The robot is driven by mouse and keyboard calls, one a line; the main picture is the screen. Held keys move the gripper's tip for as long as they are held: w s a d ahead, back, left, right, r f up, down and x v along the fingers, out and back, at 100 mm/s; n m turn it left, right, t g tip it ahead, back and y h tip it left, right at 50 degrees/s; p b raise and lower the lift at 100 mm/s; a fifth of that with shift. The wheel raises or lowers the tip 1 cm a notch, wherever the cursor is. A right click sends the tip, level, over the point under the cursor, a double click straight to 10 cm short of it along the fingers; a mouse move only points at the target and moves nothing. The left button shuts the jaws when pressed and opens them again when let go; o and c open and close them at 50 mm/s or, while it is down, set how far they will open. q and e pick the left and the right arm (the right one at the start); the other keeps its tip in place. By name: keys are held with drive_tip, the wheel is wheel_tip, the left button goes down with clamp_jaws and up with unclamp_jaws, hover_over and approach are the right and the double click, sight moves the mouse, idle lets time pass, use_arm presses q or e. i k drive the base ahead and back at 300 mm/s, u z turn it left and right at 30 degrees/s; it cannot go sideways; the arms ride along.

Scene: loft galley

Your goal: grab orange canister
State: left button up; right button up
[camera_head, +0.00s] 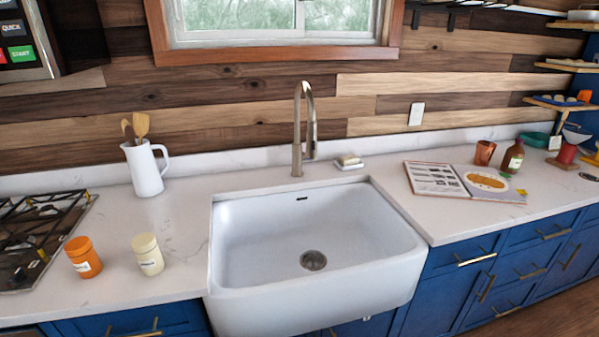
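The orange canister (83,257) stands upright on the white counter at the lower left, between the stove and the sink. It has an orange lid and a pale label on its front. A cream canister (148,255) of similar shape stands just to its right, with a small gap between them. Neither of my grippers shows in the head view.
A gas stove (40,235) lies close left of the canister. A white pitcher (145,168) with wooden utensils stands behind. The white sink (315,245) with its tall faucet (303,130) is to the right. An open book (462,182) lies on the right counter.

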sight(81, 253)
drive_tip(key=u, duration=1.85)
